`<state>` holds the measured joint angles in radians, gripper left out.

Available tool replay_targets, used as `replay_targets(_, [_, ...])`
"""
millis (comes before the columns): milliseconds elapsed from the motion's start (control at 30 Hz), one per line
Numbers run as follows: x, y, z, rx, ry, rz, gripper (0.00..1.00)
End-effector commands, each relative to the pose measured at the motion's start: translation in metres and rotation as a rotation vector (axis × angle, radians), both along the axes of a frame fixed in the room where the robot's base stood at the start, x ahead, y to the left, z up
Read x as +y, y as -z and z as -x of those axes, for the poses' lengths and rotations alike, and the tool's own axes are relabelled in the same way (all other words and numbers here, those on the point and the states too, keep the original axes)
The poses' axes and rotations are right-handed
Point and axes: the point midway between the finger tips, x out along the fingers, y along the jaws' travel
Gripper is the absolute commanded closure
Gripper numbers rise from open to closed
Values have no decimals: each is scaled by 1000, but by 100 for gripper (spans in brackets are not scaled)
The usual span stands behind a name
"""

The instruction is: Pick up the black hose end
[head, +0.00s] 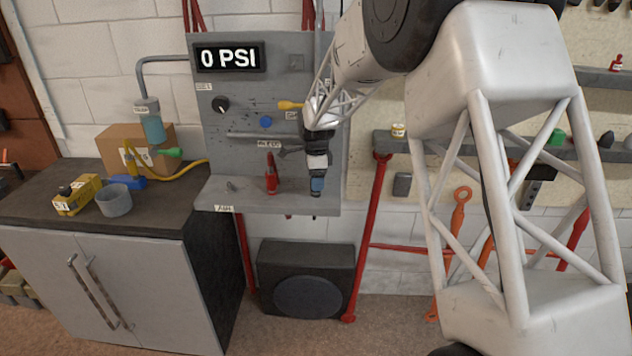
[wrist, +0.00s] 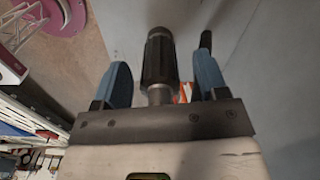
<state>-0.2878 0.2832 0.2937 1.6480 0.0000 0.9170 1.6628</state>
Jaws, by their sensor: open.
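In the wrist view a dark, ribbed cylinder with a bare metal collar, which looks like the black hose end (wrist: 160,58), lies between the two blue finger pads. My gripper (wrist: 164,76) is open around it, with a visible gap on each side; the gap looks wider on the right. In the head view my gripper (head: 317,185) points down in front of the right part of the grey panel, over the panel's ledge. I cannot make out the black hose end there; my gripper seems to hide it.
The grey panel (head: 222,112) carries a 0 PSI display (head: 229,57), knobs and a yellow handle (head: 290,105). A red fitting (head: 271,176) stands on the ledge (head: 225,196), left of my gripper. A cabinet (head: 125,270) with a box and small items is further left.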

Motion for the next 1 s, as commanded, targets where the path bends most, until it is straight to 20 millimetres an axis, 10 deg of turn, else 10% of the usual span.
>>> replay_targets(433, [0,0,0,0,0,0,35])
replay_targets(800, [0,0,0,0,0,0,92])
replay_targets(1000, [0,-1,0,-1,0,0,92])
